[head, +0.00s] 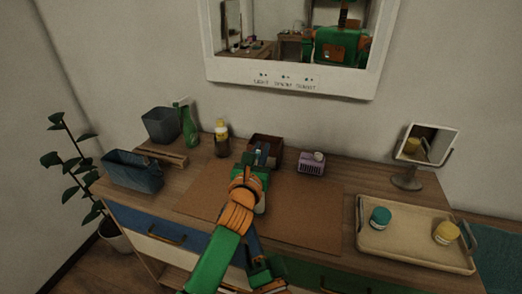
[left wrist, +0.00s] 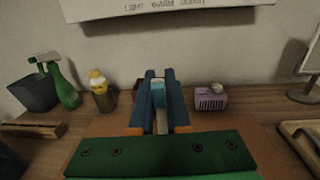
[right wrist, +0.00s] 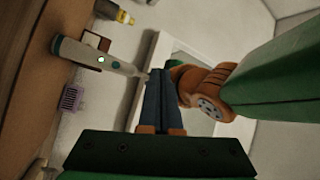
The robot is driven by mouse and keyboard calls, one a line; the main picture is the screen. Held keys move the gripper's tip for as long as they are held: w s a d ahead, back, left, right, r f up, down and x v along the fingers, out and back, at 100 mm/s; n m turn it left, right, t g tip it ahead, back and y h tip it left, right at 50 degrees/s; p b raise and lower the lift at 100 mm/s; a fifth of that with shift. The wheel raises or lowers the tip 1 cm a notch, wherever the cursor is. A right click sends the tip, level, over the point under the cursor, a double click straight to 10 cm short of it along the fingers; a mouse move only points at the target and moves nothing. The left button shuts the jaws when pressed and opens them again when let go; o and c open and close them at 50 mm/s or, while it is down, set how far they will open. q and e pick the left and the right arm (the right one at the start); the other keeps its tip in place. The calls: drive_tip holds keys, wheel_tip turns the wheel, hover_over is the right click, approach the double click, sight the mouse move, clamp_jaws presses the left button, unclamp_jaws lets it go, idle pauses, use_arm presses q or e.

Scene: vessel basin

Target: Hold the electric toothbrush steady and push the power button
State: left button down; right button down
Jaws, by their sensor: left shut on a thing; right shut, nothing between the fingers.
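The electric toothbrush (right wrist: 85,52) is white with a teal end and a small round button mark on its side. My left gripper (head: 262,153) is shut on it above the brown mat; the brush shows between the blue fingers in the left wrist view (left wrist: 158,95). In the right wrist view the left gripper partly hides behind my right fingers. My right gripper (right wrist: 156,72) is shut and empty. In the head view it (head: 252,240) is low, near the table's front edge, partly covered by my left arm. It appears apart from the button.
A dark reddish box (head: 265,142) and a purple soap holder (head: 312,163) stand behind the mat (head: 310,215). Bottles and bins stand left. A tray (head: 400,248) with two jars and a small mirror (head: 425,145) stand right. The mat's right side is clear.

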drive_tip(key=s+a+f+n+g+y, duration=0.1)
drive_tip(key=a+n+g+y, duration=0.15)
drive_tip(key=n, duration=0.75)
drive_tip(key=s+a+f+n+g+y, duration=0.1)
drive_tip(key=n+g+y, duration=0.15)
drive_tip(key=n, duration=0.75)
drive_tip(key=w+d+f+n+h, duration=0.2)
drive_tip(key=w+d+n, duration=0.3)
drive_tip(key=w, duration=0.5)
drive_tip(key=shift+w+d+n, duration=0.2)
drive_tip(key=shift+w+n, duration=0.1)
drive_tip(key=shift+w, duration=0.1)
drive_tip(key=shift+w+d, duration=0.1)
drive_tip(key=shift+w, duration=0.25)
drive_tip(key=shift+w, duration=0.2)
drive_tip(key=shift+s, duration=0.65)
